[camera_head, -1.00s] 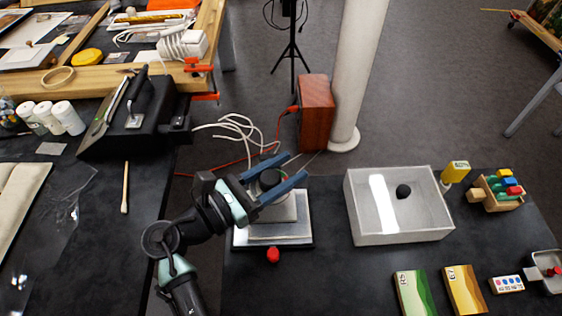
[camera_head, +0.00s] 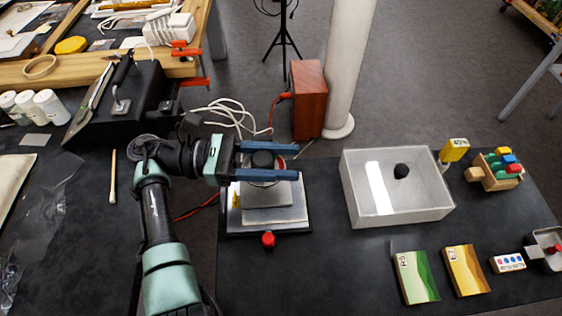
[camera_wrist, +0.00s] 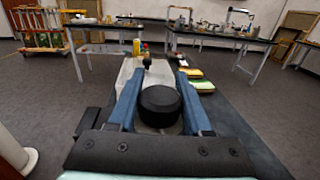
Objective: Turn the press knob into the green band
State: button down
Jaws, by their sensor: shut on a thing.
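The press knob (camera_head: 262,160) is a dark round cap on top of the press. The press (camera_head: 270,213) has a pale plate on a dark-edged base, with a red button (camera_head: 268,240) at its front. My gripper (camera_head: 296,161) is level, pointing right, with one blue finger on each side of the knob, shut on it. In the wrist view, the black knob (camera_wrist: 160,104) sits between the two blue fingers. A small yellow patch (camera_head: 236,196) shows at the press's left edge, and a bit of red beside the knob. I cannot make out the green band.
A white open bin (camera_head: 398,228) with a dark lump (camera_head: 401,171) stands right of the press. A wooden block holder (camera_head: 495,170) and green and yellow cards lie farther right. A red-brown box (camera_head: 308,100) and white column stand behind. Loose cables lie behind the press.

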jog(key=shift+s+a+f+m+g+y+b, duration=0.15)
jog(key=shift+m+g+b, duration=0.45)
jog(key=shift+b, duration=0.95)
jog(key=shift+s+d+f+m+g+y+b, duration=0.1)
jog(key=shift+f+m+g+y+b, duration=0.15)
jog(key=shift+g+b, duration=0.9)
jog(key=shift+s+a+f+m+g+y+b, duration=0.15)
jog(key=shift+m+g+b, duration=0.25)
jog(key=shift+b, duration=1.5)
jog(key=shift+d+m+b, duration=0.1)
jog(key=shift+m+b, duration=0.15)
jog(key=shift+b, duration=0.4)
jog(key=g+b, duration=0.1)
jog(key=b, duration=0.2)
jog(key=shift+s+r+m+y, duration=0.1)
jog(key=shift+r+m+y, duration=0.05)
jog(key=shift+m+y, duration=0.15)
jog(key=shift+s+r+m+g+b, duration=0.1)
jog(key=shift+r+m+g+b, duration=0.3)
jog(key=shift+b, duration=0.65)
jog(key=shift+f, duration=0.15)
jog(key=shift+c, duration=1.7)
grip_release()
jog(key=shift+r, duration=0.2)
